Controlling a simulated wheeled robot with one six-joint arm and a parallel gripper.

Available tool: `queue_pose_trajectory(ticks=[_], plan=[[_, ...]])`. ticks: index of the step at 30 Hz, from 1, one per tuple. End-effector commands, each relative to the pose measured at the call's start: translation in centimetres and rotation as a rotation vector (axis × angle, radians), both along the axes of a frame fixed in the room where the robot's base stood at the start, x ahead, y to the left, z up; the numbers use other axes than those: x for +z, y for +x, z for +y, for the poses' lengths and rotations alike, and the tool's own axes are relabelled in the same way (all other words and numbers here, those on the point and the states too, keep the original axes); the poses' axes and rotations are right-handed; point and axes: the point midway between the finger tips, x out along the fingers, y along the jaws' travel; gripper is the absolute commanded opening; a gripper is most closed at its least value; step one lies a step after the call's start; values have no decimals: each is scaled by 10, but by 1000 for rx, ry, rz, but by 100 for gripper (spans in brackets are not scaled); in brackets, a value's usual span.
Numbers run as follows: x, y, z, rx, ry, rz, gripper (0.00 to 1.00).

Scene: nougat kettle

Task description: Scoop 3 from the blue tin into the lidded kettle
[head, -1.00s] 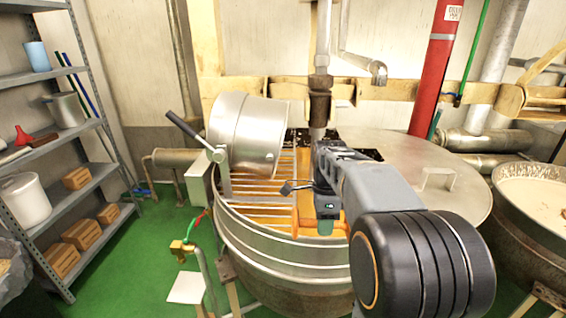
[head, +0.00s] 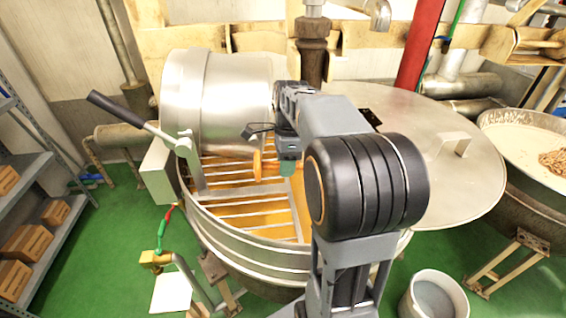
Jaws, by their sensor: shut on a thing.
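The kettle (head: 240,235) is a big round metal vessel with a barred grate and amber contents. A flat metal lid (head: 425,165) with a block handle covers its right part. My gripper (head: 288,167) is over the open grate side, beside the tilted metal drum. It is shut on an orange tool (head: 257,164), perhaps the scoop, with a flat round end pointing left. My arm hides part of the tool, so I cannot tell whether it holds anything. No blue tin shows now; a blue cylinder stood on the left shelf in the earlier frame.
A metal drum (head: 215,95) with a black-handled lever (head: 120,110) is mounted over the kettle's left side. A grey bucket (head: 435,298) stands on the floor at lower right. Another vat (head: 530,140) with pale contents is at right. Shelves (head: 30,200) with boxes stand at left.

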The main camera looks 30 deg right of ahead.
Motion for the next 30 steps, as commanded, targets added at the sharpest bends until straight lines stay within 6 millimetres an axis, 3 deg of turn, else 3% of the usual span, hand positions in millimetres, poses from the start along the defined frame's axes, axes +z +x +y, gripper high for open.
queue_pose_trajectory(ticks=[1,6,15,30], plan=[[-13,-1,-1,-3,27,-13,0],[18,-6,-15,-4,237,-97,0],[47,-17,-42,-4,479,-192,0],[72,-29,-72,2,754,-306,0]])
